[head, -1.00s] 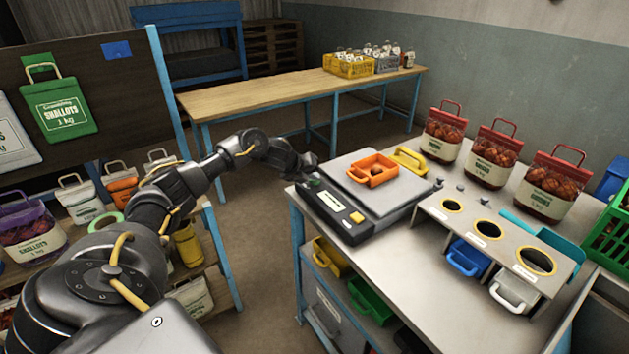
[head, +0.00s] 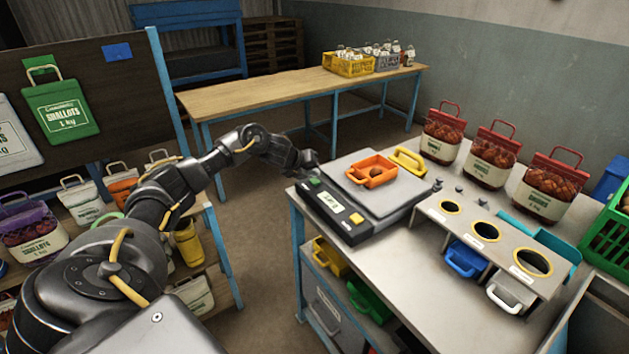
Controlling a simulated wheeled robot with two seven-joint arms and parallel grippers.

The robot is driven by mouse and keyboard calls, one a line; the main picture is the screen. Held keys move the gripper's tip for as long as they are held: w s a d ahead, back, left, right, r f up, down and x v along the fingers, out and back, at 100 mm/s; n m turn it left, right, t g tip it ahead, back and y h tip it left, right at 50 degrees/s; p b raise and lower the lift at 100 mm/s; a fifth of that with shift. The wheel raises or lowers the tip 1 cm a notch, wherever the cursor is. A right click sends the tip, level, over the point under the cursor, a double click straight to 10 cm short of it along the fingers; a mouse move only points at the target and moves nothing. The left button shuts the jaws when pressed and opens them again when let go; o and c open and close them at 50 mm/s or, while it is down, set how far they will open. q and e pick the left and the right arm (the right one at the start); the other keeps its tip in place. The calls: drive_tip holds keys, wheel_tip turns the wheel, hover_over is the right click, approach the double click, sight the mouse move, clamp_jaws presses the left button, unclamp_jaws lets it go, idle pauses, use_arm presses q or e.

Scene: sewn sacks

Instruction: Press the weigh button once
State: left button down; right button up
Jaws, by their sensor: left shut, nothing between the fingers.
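I cannot read which is the weigh button. My left gripper (head: 312,166) is shut and empty, close to the green button at the panel's far end. I cannot tell whether it touches. My right gripper is not in view.
A stand with three round holes (head: 486,230) and several red sacks (head: 493,156) are to the right. Left shelves hold more sacks. A wooden table (head: 300,84) stands behind. Open floor lies left of the bench.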

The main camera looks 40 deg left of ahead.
sight(312, 182)
use_arm(q)
drive_tip(key=shift+r+p, duration=1.85)
drive_tip(key=shift+r, duration=0.65)
drive_tip(key=shift+f, duration=0.1)
